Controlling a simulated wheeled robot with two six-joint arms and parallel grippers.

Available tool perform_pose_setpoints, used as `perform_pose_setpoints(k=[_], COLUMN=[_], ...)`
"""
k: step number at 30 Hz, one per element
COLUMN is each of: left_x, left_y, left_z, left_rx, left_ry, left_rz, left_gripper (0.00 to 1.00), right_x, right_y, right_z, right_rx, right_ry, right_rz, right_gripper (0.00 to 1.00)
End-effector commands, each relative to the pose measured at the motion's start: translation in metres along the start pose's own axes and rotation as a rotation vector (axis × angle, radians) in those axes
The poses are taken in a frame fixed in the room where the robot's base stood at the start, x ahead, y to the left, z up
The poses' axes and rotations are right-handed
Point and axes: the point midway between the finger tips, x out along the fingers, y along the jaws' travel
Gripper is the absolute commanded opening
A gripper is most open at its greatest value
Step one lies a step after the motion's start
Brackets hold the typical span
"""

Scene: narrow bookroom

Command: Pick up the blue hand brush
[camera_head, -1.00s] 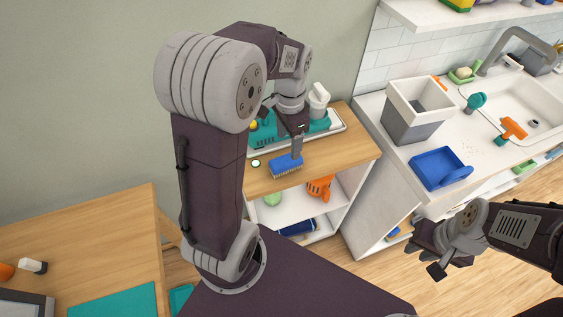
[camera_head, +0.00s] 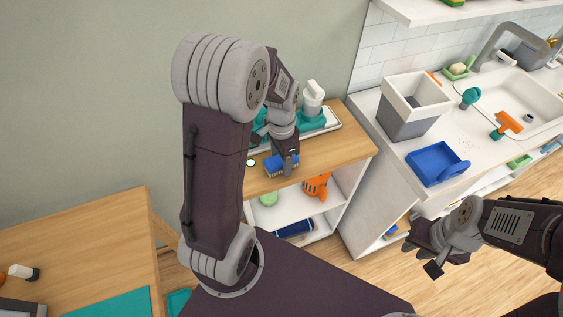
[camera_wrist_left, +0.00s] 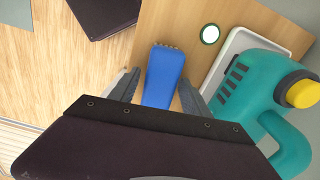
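The blue hand brush (camera_head: 277,166) lies on the wooden top of a small shelf unit, near its front edge. In the left wrist view the blue brush (camera_wrist_left: 162,78) shows between my left fingers, with a row of pale bristles at its far end. My left gripper (camera_head: 288,168) is down at the brush and partly covers it. In the wrist view the left gripper (camera_wrist_left: 156,94) is open, one finger on each side of the blue body, with a visible gap on the left. My right gripper (camera_head: 421,259) is open and empty, over the floor at the right.
A white tray (camera_head: 336,126) behind the brush holds a teal object with a yellow cap (camera_wrist_left: 302,94) and a white bottle (camera_head: 313,98). A blue dustpan (camera_head: 432,163) and a grey-white bin (camera_head: 408,116) stand on the white counter (camera_head: 460,188). A wooden table (camera_head: 90,240) is at left.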

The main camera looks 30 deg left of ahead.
Motion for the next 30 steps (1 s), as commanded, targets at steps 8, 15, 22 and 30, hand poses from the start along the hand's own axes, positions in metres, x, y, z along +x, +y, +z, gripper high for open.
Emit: perform_pose_setpoints(k=[8,15,22,30], left_x=[0.000,-0.006,-0.044,-0.080], left_y=[0.000,0.000,-0.001,-0.011], left_z=[0.000,-0.001,-0.001,-0.063], left_rx=[0.000,0.000,0.000,0.004], left_ry=[0.000,0.001,0.004,0.002], left_rz=[0.000,-0.001,-0.004,-0.002], left_gripper=[0.00,0.00,0.00,0.00], right_x=[0.000,-0.002,-0.009,-0.020], right_y=[0.000,0.000,0.000,0.000], right_z=[0.000,0.000,-0.001,-0.002], right_rx=[0.000,0.000,0.000,0.000], right_ry=[0.000,0.000,0.000,0.000], right_rz=[0.000,0.000,0.000,0.000], right_gripper=[0.24,0.24,0.24,0.24])
